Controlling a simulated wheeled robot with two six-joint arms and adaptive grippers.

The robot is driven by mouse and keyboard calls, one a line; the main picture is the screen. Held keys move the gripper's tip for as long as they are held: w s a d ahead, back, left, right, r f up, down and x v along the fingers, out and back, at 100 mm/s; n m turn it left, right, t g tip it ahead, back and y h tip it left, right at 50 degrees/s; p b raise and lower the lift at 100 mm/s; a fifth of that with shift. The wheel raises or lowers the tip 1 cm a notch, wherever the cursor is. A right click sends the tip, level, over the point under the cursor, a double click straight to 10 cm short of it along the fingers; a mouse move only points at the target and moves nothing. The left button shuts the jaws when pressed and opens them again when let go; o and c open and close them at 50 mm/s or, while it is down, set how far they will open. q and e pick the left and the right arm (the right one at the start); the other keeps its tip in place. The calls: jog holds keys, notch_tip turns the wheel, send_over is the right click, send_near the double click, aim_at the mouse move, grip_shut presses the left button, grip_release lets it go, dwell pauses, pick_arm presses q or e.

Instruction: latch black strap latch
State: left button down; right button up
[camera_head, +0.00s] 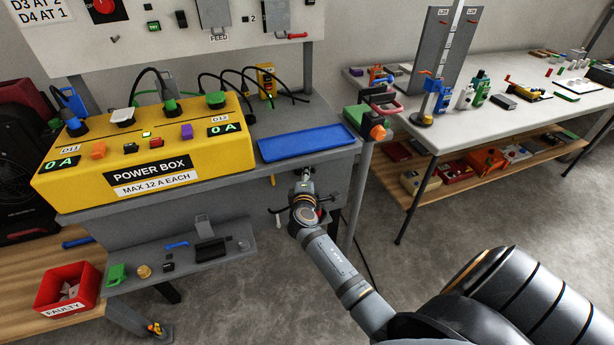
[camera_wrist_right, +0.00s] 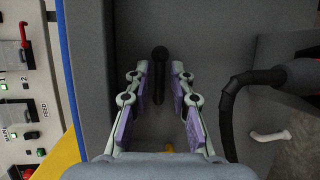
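In the right wrist view, a black bar with a rounded end (camera_wrist_right: 163,70) lies against the grey surface between my right gripper's fingers (camera_wrist_right: 160,78). It may be the black strap latch, but I cannot tell for sure. The two purple-padded fingers are apart, with a visible gap on both sides of the bar. In the head view my right gripper (camera_head: 306,179) is at the grey bench's front edge, just below the blue tray (camera_head: 305,145), and the arm hides much of that spot. My left gripper is not in view.
A thick black curved hose or strap (camera_wrist_right: 232,105) and a pale handle (camera_wrist_right: 270,136) are right of the fingers in the wrist view. The yellow power box (camera_head: 140,150) stands left on the bench. A lower shelf (camera_head: 190,262) holds small parts beside a red FAULTY bin (camera_head: 68,287).

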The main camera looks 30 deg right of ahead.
jog(key=shift+w+d, duration=0.1)
grip_shut()
